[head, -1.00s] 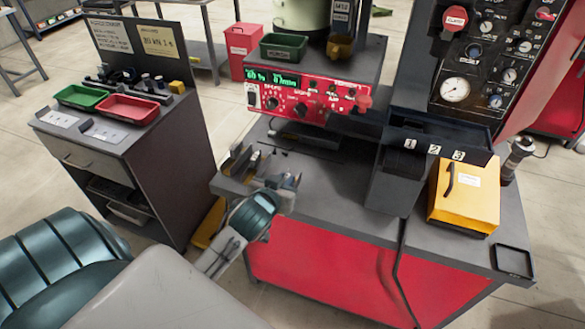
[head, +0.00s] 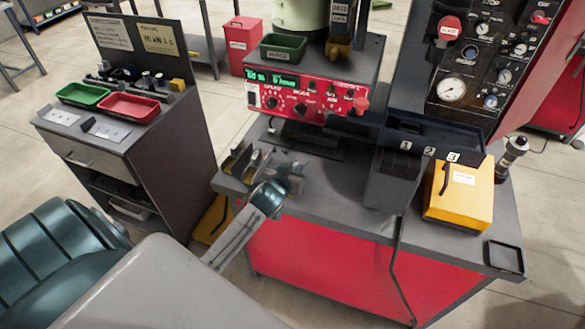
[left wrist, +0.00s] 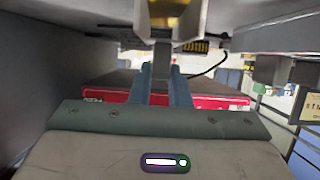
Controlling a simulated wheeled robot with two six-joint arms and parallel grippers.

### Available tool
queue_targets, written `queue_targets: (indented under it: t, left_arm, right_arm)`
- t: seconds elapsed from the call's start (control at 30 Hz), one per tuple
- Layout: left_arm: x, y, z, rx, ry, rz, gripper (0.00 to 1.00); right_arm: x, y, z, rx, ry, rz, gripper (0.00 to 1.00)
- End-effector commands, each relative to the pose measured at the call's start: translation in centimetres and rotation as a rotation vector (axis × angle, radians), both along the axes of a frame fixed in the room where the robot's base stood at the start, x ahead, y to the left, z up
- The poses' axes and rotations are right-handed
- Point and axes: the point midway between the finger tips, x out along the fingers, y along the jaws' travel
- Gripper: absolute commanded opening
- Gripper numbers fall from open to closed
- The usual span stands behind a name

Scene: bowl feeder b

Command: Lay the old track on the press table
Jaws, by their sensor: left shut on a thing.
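My left gripper (head: 286,172) is above the left front part of the press table (head: 335,185) in the head view. In the left wrist view its two fingers (left wrist: 161,88) are shut on a narrow grey metal piece (left wrist: 162,60), which seems to be the old track. A brass-coloured part (left wrist: 170,15) shows at the top of that view; I cannot tell whether it belongs to the held piece. In the head view the held piece is small and partly hidden by the gripper, so whether it touches the table is unclear. My right gripper is not in view.
Small metal fittings (head: 243,160) stand on the table left of the gripper. The red controller (head: 310,95) is behind. A dark numbered chute (head: 395,175) and a yellow box (head: 460,195) stand to the right. A grey cabinet with green (head: 84,94) and red (head: 130,106) trays is at left.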

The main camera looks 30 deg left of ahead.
Motion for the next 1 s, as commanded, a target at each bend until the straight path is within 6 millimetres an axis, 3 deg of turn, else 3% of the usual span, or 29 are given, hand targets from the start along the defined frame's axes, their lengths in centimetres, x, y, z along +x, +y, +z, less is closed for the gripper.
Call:
queue_targets:
  t: [0.1,0.13,0.2,0.23,0.63,1.0]
  left_arm:
    - [0.0,0.0,-0.3,0.000,-0.001,0.000,0.00]
    - [0.0,0.0,-0.2,0.000,0.000,0.000,0.22]
    - [0.0,0.0,-0.2,0.000,0.001,0.000,0.36]
    - [0.0,0.0,-0.2,0.000,0.001,0.000,0.38]
    - [-0.7,-0.2,0.2,0.000,0.001,0.000,0.38]
    - [-7.3,-1.8,2.8,-0.001,0.001,-0.001,0.38]
  right_arm:
    - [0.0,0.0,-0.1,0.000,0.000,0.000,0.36]
    - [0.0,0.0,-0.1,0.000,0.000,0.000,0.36]
    - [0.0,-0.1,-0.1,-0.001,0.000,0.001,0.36]
    - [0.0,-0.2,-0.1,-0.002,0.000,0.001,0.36]
    - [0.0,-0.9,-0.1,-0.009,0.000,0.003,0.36]
    - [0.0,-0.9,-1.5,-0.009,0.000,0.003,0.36]
